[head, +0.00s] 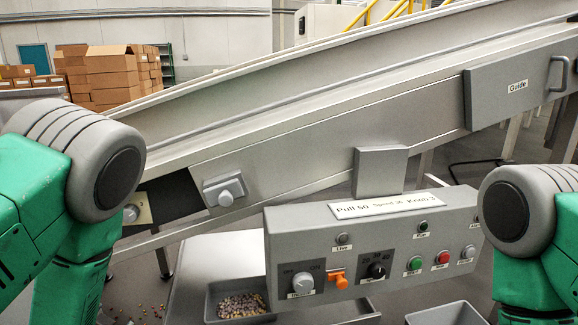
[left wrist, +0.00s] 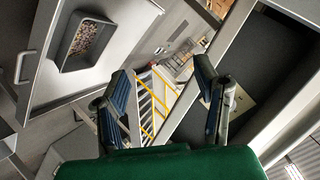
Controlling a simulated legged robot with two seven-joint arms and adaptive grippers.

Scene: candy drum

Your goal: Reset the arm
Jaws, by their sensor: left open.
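My left arm (head: 60,190) comes in from the left in the head view, its green and grey links at the left edge; its gripper is out of that view. In the left wrist view my left gripper (left wrist: 168,105) has its two blue-padded fingers wide apart with nothing between them. My right arm (head: 530,225) shows at the right edge of the head view, and its gripper is not visible. Behind the arms stands the sloping metal conveyor (head: 300,135).
The control panel (head: 370,245) with knobs, buttons and an orange switch stands in front of the conveyor. A grey tray (head: 213,299) of candy lies below; it also shows in the left wrist view (left wrist: 66,52). Another tray (head: 445,315) is at bottom right. Candies lie scattered on the floor.

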